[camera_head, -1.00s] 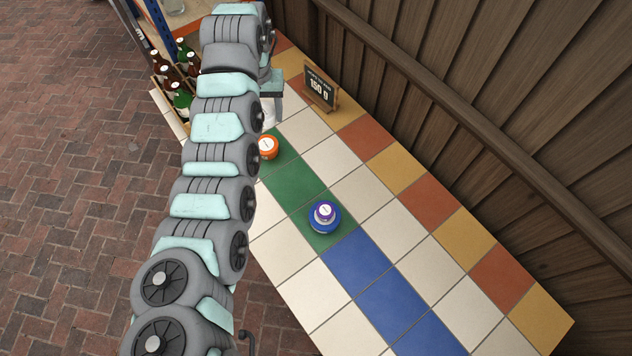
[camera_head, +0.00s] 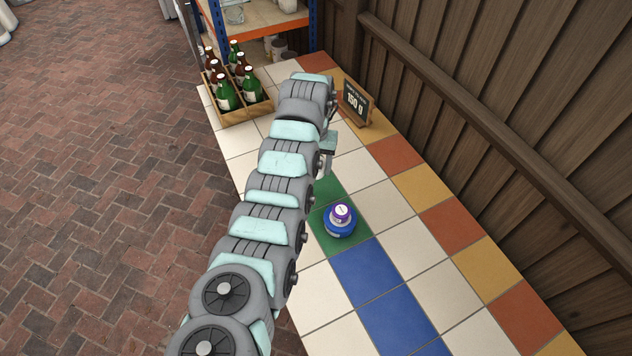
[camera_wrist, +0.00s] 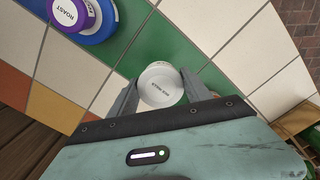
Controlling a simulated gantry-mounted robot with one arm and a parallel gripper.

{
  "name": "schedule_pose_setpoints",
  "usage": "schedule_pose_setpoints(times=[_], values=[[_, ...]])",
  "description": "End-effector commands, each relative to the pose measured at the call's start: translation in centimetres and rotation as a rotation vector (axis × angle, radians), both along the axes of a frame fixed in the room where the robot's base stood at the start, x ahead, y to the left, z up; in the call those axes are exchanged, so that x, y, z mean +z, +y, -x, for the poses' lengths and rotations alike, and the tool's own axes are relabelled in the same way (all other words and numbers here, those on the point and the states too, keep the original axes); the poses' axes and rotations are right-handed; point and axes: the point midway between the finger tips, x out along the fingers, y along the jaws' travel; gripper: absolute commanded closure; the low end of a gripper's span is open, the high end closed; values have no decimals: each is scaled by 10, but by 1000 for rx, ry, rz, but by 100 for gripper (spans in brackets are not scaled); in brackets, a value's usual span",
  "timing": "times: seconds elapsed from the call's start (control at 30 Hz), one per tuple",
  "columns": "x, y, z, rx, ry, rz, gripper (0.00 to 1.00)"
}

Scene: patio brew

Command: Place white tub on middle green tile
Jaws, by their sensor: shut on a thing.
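The white tub (camera_wrist: 160,85) is between the fingers of my gripper (camera_wrist: 160,92), which is shut on it in the wrist view. A purple tub (camera_head: 341,211) sits on a blue tub (camera_head: 339,229) on the nearest green tile (camera_head: 357,244). In the head view my arm mostly hides the gripper and white tub.
A crate of bottles (camera_head: 238,112) stands at the far left of the tiled counter. A price sign (camera_head: 355,101) stands by the wooden fence (camera_head: 480,90). A shelf (camera_head: 265,20) is at the back. Blue tiles (camera_head: 365,270) run toward the front. A sliver of orange (camera_wrist: 214,97) shows beside the gripper.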

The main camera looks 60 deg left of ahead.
Motion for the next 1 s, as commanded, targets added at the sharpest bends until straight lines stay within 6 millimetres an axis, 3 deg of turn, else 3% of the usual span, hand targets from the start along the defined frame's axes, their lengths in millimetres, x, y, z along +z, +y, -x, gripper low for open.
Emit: schedule_pose_setpoints(times=[0.1,0.37,0.6,1.0], values=[[-20,0,1,1,1,0,88],[-35,1,1,2,0,-1,88],[-65,0,0,-1,2,-1,88],[-71,0,0,0,1,-1,88]])
